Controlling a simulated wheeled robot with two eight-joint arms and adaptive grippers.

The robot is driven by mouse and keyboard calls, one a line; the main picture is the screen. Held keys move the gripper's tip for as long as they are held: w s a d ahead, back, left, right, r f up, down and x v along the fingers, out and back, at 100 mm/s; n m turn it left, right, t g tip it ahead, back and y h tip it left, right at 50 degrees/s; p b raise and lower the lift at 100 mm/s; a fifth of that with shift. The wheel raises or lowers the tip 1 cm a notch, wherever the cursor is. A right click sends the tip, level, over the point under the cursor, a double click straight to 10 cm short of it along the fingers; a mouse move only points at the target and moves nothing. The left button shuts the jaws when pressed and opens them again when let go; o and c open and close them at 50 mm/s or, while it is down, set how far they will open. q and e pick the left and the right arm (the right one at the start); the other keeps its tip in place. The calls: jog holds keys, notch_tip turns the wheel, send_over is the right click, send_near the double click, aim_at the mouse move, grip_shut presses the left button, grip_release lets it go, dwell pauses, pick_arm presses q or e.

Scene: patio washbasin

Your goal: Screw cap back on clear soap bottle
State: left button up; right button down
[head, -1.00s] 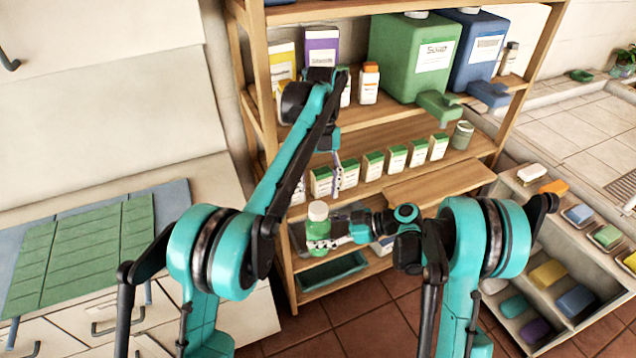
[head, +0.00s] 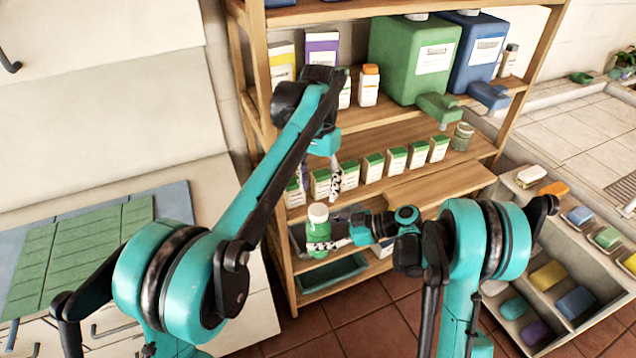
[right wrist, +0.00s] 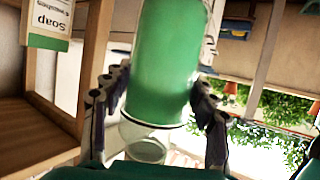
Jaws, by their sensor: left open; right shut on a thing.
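The clear soap bottle (head: 319,236), filled with green liquid, stands upright in my right gripper (head: 322,247) in the head view, in front of the shelf. The bottle has a pale top (head: 318,212); I cannot tell whether this is a cap or a bare clear neck. The right wrist view shows the bottle (right wrist: 165,75) upside down between the right gripper's fingers (right wrist: 160,105), with a clear see-through section at its lower end. My left gripper (head: 318,180) is open and empty, above the bottle and apart from it, its fingers pointing down before the shelf boxes.
The wooden shelf (head: 440,188) holds several small green-topped boxes (head: 397,159), a green soap canister (head: 410,60) and a blue one (head: 478,55). A tray (head: 335,272) sits low on it. A divided crate (head: 560,262) with soaps stands at right.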

aim_at(318, 209)
pick_arm(q)
jog(key=n, duration=0.7)
jog(key=shift+s+r+t, duration=0.15)
jog(key=shift+r+t, duration=0.1)
jog(key=shift+t, duration=0.05)
jog(key=n, duration=0.4)
jog(key=shift+r, duration=0.15)
jog(key=n, duration=0.4)
jog(key=shift+r+t, duration=0.1)
jog(key=shift+t, duration=0.3)
notch_tip(318, 209, down, 8)
jog(key=shift+f, duration=0.1)
jog(key=shift+s, duration=0.1)
